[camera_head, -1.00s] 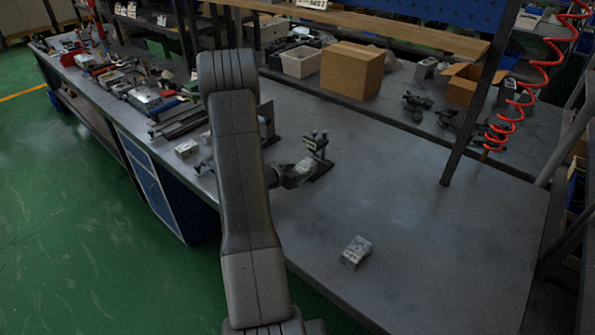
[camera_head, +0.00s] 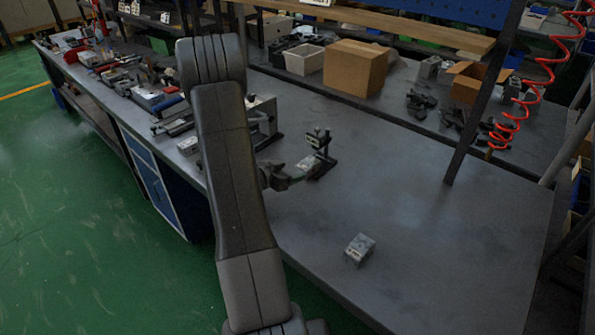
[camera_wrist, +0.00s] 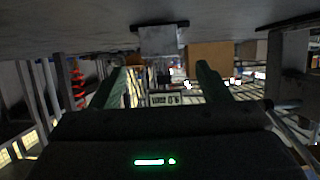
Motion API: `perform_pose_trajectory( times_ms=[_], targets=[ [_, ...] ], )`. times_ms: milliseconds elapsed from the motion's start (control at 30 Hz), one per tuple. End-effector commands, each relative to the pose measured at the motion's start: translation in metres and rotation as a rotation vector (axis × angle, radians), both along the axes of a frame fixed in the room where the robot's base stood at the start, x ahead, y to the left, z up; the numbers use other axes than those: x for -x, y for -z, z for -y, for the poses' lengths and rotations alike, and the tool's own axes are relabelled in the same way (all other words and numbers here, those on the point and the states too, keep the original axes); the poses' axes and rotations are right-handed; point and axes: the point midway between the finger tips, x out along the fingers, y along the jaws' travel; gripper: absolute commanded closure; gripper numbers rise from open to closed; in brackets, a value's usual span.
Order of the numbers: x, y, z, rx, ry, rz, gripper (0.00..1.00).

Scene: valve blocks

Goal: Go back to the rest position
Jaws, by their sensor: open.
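My gripper (camera_head: 280,180) is open on the workbench side of my arm, low over the bench. In the wrist view its two green fingers stand apart, with nothing held between their tips (camera_wrist: 162,85). A small grey valve block (camera_head: 308,164) sits at a dark fixture (camera_head: 322,158) just beyond the gripper. In the wrist view, which looks upside down, a grey block (camera_wrist: 163,40) shows ahead of the fingers, apart from them. A second grey block (camera_head: 360,248) lies alone on the bench nearer the front edge. My arm hides part of the bench.
The grey bench (camera_head: 430,240) is clear at the right front. A cardboard box (camera_head: 355,70) and a white bin (camera_head: 303,60) stand at the back. A dark post (camera_head: 470,140) rises at the right beside a red coiled hose (camera_head: 530,95). Tools crowd the left side.

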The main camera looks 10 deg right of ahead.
Motion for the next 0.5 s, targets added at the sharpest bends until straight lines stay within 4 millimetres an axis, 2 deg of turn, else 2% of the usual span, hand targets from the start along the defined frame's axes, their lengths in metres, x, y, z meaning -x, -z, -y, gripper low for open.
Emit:
perform_pose_trajectory(
  times_ms=[33, 200, 333, 500],
  targets=[
    [0.006, -0.004, -0.01, 0.0, -0.004, 0.002, 0.29],
    [0.027, -0.018, -0.036, 0.0, -0.002, 0.001, 0.29],
    [0.037, -0.025, -0.049, 0.0, -0.002, 0.001, 0.29],
    [0.043, -0.03, -0.056, 0.002, 0.0, 0.001, 0.29]
  ],
)
